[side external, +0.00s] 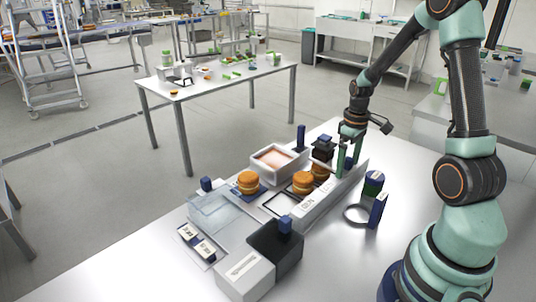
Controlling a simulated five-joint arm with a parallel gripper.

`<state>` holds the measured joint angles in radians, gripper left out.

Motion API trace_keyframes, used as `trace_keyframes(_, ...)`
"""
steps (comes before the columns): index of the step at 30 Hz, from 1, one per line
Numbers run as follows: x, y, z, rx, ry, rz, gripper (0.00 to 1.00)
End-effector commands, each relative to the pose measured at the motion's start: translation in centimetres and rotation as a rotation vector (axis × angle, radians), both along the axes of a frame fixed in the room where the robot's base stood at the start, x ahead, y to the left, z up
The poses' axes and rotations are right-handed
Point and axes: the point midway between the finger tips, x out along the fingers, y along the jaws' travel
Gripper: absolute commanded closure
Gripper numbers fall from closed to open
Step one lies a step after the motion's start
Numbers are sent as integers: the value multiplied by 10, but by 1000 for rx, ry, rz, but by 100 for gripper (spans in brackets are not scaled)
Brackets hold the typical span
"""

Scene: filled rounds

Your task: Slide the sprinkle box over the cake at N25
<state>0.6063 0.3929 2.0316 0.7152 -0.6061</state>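Three round orange-brown cakes stand on the table: one on a blue pad at the left (249,182), one in the middle (303,182) and one behind it to the right (319,170). A small dark box with a blue knob (323,149) stands behind the right cake; I cannot tell whether it is the sprinkle box. My gripper (347,161) points down just right of that box, low by the light rail. A dark blue piece shows near its fingertips; whether it is gripped is unclear. The label on the light rail (308,209) is too small to read as N25.
A white tray (258,167) with pinkish contents stands behind the cakes. A clear box (213,211) is at the left, a dark open bin (278,249) and white box (244,275) in front. The front right is bare.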

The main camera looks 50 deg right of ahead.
Motion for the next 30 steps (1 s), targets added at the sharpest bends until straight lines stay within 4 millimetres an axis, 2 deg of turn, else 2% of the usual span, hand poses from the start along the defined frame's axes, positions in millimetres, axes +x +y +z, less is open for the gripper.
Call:
trace_keyframes(11, 0, 0, 1, 1, 1, 0, 0)
trace_keyframes(30, 0, 0, 57, 0, 0, 0, 0)
